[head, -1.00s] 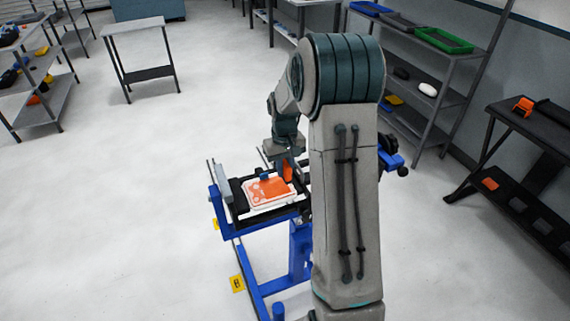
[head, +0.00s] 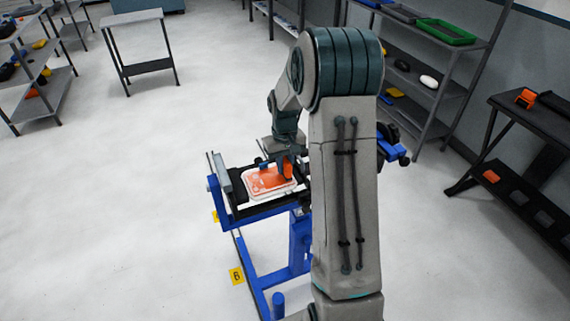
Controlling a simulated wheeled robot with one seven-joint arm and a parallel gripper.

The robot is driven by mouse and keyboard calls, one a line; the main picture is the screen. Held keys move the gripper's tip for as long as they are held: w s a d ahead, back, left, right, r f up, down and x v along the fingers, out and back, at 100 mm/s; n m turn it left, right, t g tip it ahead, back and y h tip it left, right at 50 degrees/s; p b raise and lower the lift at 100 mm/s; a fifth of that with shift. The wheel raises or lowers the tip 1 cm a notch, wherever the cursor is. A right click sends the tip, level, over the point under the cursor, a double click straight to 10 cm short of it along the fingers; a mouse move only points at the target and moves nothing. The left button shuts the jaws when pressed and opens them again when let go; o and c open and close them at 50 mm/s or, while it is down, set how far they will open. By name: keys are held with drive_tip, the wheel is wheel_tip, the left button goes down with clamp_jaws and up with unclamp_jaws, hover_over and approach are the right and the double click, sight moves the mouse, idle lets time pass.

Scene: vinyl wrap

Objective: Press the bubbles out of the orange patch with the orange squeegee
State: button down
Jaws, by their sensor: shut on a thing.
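The orange patch (head: 265,181) lies on a white panel (head: 262,194) held in the blue and black stand (head: 222,214). Small pale marks show on the patch, too small to tell whether they are bubbles. My gripper (head: 287,160) is above the right side of the patch, shut on the orange squeegee (head: 287,168). The squeegee points down, its lower end at or just over the patch's right part; I cannot tell whether it touches.
A yellow marker (head: 237,276) is on the floor by the stand's base. A grey side table (head: 140,24) stands behind, shelves (head: 445,60) with trays at right, a dark bench (head: 545,118) at far right.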

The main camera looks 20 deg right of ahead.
sight(265, 184)
drive_tip(key=shift+f+b, duration=0.55)
drive_tip(key=shift+f, duration=0.25)
drive_tip(key=shift+a, duration=0.1)
drive_tip(key=shift+a, duration=1)
drive_tip(key=shift+s+a+b, duration=0.1)
drive_tip(key=shift+a+b, duration=0.25)
drive_tip(key=shift+a, duration=0.75)
drive_tip(key=shift+a, duration=1.1)
drive_tip(key=shift+a, duration=1.1)
